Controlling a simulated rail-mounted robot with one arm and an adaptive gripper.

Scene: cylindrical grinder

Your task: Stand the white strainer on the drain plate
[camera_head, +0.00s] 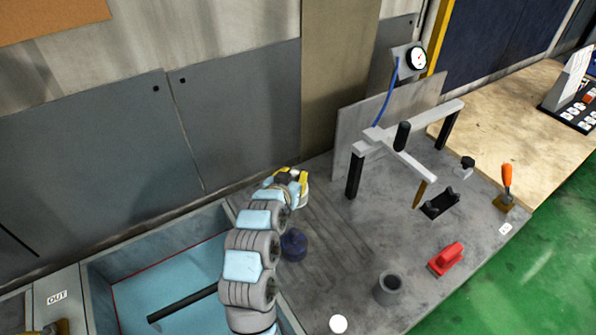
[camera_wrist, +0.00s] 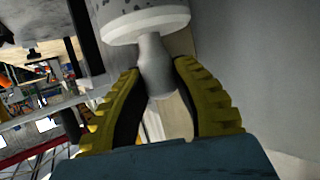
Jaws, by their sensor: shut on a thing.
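My gripper (camera_head: 291,181) is at the far end of my arm, above the back left of the grey worktop. In the wrist view its yellow and black fingers (camera_wrist: 157,78) are shut on the narrow neck of the white strainer (camera_wrist: 147,24). Its wide, speckled disc lies beyond the fingertips. In the head view only a small white part of it (camera_head: 295,173) shows between the fingers. A grey grooved area (camera_head: 345,225), which looks like the drain plate, lies to the right of my gripper. I cannot tell whether the strainer touches anything.
A blue tank (camera_head: 170,285) is at left. A dark blue round piece (camera_head: 293,245) stands beside my arm. A grey cup (camera_head: 388,288), a white round thing (camera_head: 338,323) and a red block (camera_head: 446,258) are in front. A grey frame (camera_head: 405,140) stands at right.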

